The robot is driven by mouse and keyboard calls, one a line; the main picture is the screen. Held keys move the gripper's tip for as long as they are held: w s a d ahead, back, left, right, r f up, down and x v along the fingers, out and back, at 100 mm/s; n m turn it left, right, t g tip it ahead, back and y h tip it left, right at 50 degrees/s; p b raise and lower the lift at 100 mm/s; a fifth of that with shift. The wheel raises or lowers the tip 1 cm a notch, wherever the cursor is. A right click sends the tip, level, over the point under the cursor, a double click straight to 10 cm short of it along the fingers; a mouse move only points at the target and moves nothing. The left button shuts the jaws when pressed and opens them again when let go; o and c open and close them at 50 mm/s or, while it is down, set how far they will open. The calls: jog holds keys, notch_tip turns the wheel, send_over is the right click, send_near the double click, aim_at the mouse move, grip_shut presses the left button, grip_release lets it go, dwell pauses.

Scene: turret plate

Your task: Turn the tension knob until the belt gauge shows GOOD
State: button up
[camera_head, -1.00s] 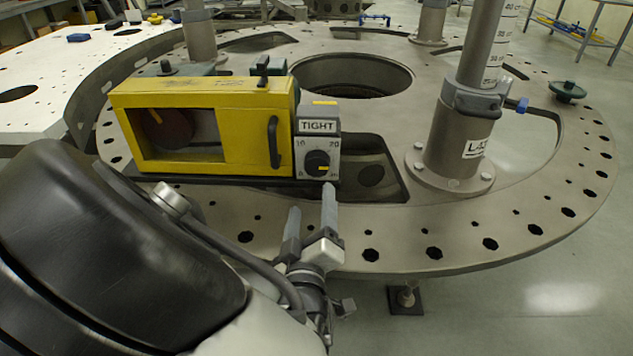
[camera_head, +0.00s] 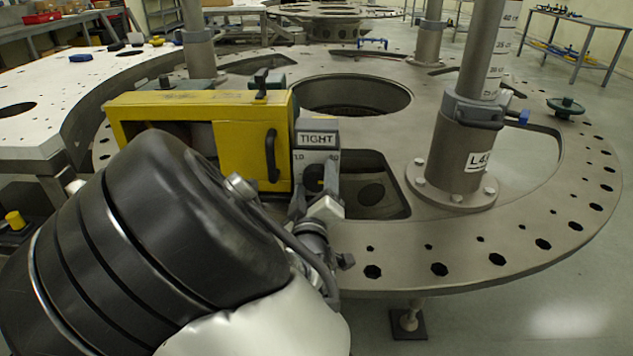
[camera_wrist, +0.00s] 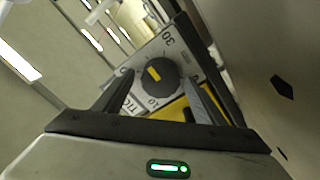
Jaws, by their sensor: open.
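The tension knob (camera_wrist: 160,76) is a round black dial with a yellow mark, on a grey panel with printed numbers. In the wrist view it lies ahead of and between my open fingers, and I cannot tell whether they touch it. In the head view the knob (camera_head: 314,178) is partly covered by my gripper (camera_head: 315,192). My gripper also shows in the wrist view (camera_wrist: 158,100), open and empty. The gauge (camera_head: 317,138) above the knob reads TIGHT. The panel is on the right end of a yellow machine housing (camera_head: 240,150) with a black handle.
The housing stands on a large round metal plate (camera_head: 480,250) with many holes. A thick grey post (camera_head: 455,150) marked L4 stands to the right of the panel. An open cutout (camera_head: 375,190) lies between them. My arm covers the housing's lower left.

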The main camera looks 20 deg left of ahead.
jog(key=c, duration=1)
jog(key=shift+c, duration=0.2)
jog(key=shift+r+p, duration=0.1)
jog(key=shift+p, duration=0.3)
jog(key=n+p, duration=0.2)
jog(key=n, duration=0.1)
jog(key=shift+p, duration=0.4)
jog(key=n+p, duration=0.1)
jog(key=n, duration=0.1)
jog(key=n+p, duration=0.2)
jog(key=n, duration=0.1)
jog(key=shift+a+f+n+p, duration=0.1)
jog(key=shift+f+n+p, duration=0.1)
jog(key=shift+n+p, duration=0.1)
jog(key=o, duration=1)
